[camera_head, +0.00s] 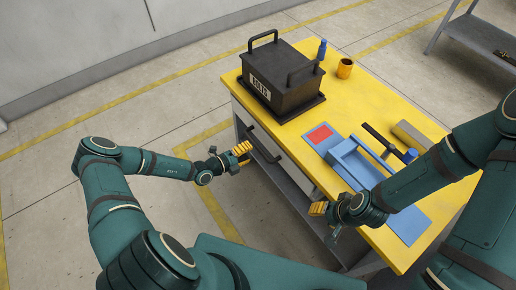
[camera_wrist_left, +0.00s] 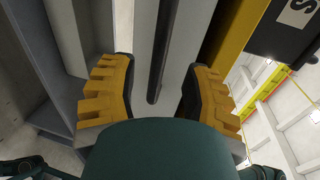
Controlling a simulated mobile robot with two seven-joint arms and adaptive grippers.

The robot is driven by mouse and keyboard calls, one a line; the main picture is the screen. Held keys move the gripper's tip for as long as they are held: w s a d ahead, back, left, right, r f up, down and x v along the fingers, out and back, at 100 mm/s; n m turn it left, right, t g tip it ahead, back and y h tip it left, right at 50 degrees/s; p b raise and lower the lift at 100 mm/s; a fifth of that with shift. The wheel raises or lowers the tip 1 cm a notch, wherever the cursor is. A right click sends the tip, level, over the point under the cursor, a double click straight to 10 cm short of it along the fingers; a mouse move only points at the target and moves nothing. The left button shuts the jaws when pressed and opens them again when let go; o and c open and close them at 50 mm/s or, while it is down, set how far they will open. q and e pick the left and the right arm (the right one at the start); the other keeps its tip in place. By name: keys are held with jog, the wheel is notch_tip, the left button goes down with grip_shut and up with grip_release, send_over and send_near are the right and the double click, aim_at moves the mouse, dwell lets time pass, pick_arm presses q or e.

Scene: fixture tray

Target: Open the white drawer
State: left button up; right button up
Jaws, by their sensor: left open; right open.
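The white drawer (camera_head: 289,168) is set in the side of the workbench below the yellow top, and its front looks flush. Its dark bar handle (camera_head: 264,146) runs along the front. My left gripper (camera_head: 241,149) is open at the handle, with yellow fingers. In the left wrist view the handle (camera_wrist_left: 157,50) lies between the two spread fingers, with the pale drawer front (camera_wrist_left: 181,45) behind it; whether the fingers touch it cannot be told. My right gripper (camera_head: 317,209) is open and empty near the bench's front edge.
On the yellow bench top (camera_head: 375,95) stand a black bolts box (camera_head: 285,75), a blue bottle (camera_head: 322,49), an orange cup (camera_head: 345,68) and a blue tray (camera_head: 358,165). A grey lower shelf (camera_head: 300,212) lies under the drawer. The floor at left is clear.

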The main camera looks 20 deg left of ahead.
aim_at(258, 146)
pick_arm(q)
jog(key=shift+b+x, duration=0.35)
jog(key=shift+x, duration=2.3)
jog(key=shift+c, duration=0.4)
grip_shut()
